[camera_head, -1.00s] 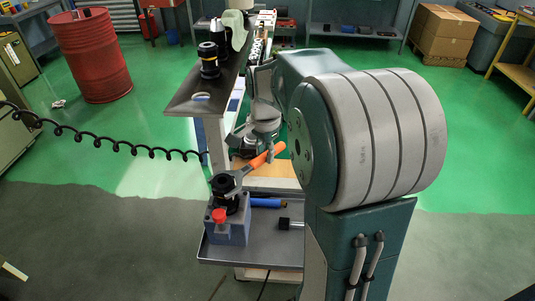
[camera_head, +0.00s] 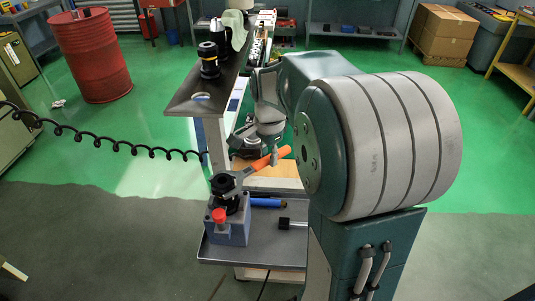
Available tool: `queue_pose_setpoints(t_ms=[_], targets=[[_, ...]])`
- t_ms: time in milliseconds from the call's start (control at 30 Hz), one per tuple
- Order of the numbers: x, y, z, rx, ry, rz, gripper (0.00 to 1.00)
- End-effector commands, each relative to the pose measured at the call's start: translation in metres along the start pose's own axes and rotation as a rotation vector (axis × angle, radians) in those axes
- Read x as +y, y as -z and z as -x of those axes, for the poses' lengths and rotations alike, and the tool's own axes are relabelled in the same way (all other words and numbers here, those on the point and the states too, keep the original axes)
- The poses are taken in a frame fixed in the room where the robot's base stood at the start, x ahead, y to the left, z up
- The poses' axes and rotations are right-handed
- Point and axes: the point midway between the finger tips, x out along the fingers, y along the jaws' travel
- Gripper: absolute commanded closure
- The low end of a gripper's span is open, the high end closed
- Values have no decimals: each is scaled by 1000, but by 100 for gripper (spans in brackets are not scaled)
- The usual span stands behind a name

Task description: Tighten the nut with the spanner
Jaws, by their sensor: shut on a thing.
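The spanner (camera_head: 262,162) has an orange handle and a grey head. Its head is at the black nut and holder (camera_head: 224,187) on top of a blue-grey block fixture (camera_head: 227,230); the exact fit of the jaw on the nut is too small to tell. The handle points right and slightly up. My gripper (camera_head: 273,158) is shut on the orange handle, with its fingers coming down from above. Part of the gripper and wrist is hidden behind my own large arm joint.
The fixture stands on a grey cart tray (camera_head: 265,250) with a red knob (camera_head: 218,215) at its front. A blue-handled tool (camera_head: 266,203) and a black-headed tool (camera_head: 288,223) lie on the tray. The dark upper shelf (camera_head: 205,92) bears black tool holders (camera_head: 209,60). A coiled black cable (camera_head: 110,147) hangs at left.

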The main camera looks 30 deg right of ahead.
Motion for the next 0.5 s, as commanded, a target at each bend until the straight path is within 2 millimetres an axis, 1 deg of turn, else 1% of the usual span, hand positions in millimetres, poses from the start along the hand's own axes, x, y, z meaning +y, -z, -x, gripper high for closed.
queue_pose_setpoints(t_ms=[233,500], targets=[[1,0,1,1,2,-13,100],[9,0,1,1,2,-71,100]])
